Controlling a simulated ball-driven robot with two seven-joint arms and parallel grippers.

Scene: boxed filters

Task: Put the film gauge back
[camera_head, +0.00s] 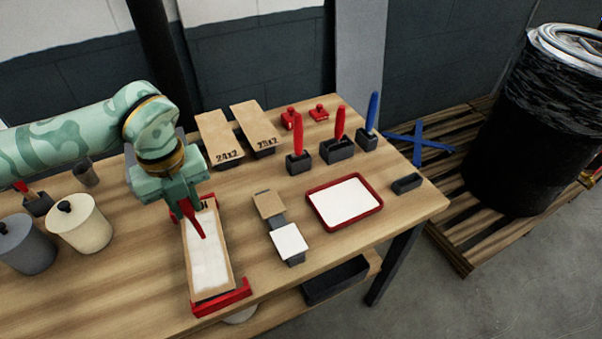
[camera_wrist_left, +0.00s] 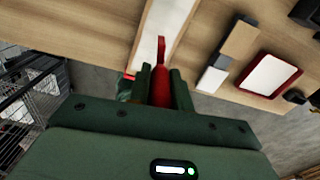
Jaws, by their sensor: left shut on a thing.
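My left gripper (camera_head: 184,203) is shut on a slim red tool (camera_head: 198,226), which looks like the film gauge. The tool hangs tip down over the long open cardboard box with a white filling (camera_head: 208,262). In the left wrist view, the red tool (camera_wrist_left: 160,80) stands between the two green fingers (camera_wrist_left: 164,88), its tip pointing away over the box (camera_wrist_left: 165,30). I cannot tell whether the tip touches the filling. A small dark holder (camera_head: 407,184) at the right has nothing standing in it. My right gripper is not in view.
Red end pieces (camera_head: 222,297) flank the box. Dark blocks hold red handles (camera_head: 299,134) and a blue handle (camera_head: 373,110). A red-rimmed white tray (camera_head: 378,205), small blocks (camera_head: 289,241), flat cartons (camera_head: 219,138) and lidded cans (camera_head: 80,222) also stand on the table (camera_head: 330,246).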

